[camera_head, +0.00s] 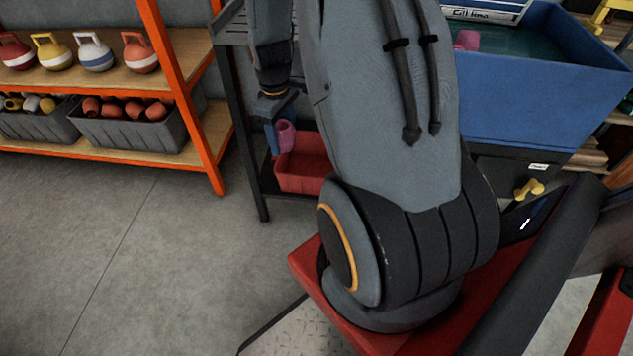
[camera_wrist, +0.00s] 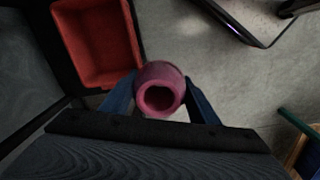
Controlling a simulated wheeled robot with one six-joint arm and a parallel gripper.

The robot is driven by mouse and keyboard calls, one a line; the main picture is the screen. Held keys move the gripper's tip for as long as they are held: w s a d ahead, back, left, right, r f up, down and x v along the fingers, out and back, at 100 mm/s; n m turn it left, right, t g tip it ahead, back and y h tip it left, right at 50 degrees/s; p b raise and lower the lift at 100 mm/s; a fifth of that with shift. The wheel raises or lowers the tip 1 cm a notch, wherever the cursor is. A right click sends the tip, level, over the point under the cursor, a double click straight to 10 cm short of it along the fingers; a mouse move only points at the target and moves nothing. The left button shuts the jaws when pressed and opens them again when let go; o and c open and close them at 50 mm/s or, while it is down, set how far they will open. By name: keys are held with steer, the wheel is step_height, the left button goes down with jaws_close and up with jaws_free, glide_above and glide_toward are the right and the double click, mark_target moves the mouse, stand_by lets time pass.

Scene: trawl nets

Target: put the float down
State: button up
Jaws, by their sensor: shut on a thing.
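The float is a pink, hollow cylinder (camera_wrist: 158,90); its open end faces the wrist camera. My gripper (camera_wrist: 162,80) is shut on it, with one blue finger on each side. In the head view the float (camera_head: 286,135) and my gripper (camera_head: 277,132) show low beside the dark rack, partly hidden by my arm. A red bin (camera_head: 299,183) stands on the rack's low level, just below the float in the picture. In the wrist view the bin (camera_wrist: 100,42) lies to the upper left of the float and looks empty.
An orange-framed shelf (camera_head: 187,97) at left holds several handled floats and two grey crates (camera_head: 130,137). A blue tub (camera_head: 535,105) at right has a pink piece (camera_head: 467,40) in it. Open grey floor (camera_head: 120,240) lies at lower left.

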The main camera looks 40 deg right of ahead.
steer(key=w+d+f+n+b, duration=0.1)
steer(key=d+f+n+b, duration=0.1)
steer(key=d+f+b, duration=0.5)
steer(key=d+f+n+b, duration=0.1)
steer(key=d+f+b, duration=0.3)
steer(key=f+b, duration=0.6)
steer(key=n+b, duration=0.3)
steer(key=b, duration=1.2)
glide_above(317, 171)
steer(key=s+a, duration=0.3)
steer(key=s, duration=0.1)
step_height(317, 171, down, 7)
steer(key=f+b, duration=0.2)
steer(key=f, duration=0.1)
steer(key=f+b, duration=0.1)
steer(key=f, duration=0.2)
steer(key=f+b, duration=0.2)
steer(key=f, duration=0.2)
steer(key=shift+w+b, duration=0.25)
steer(key=shift+b, duration=0.1)
steer(key=shift+f, duration=0.3)
steer(key=shift+f+p, duration=0.3)
steer(key=shift+p, duration=0.15)
steer(key=o, duration=1.1)
steer(key=shift+o, duration=0.2)
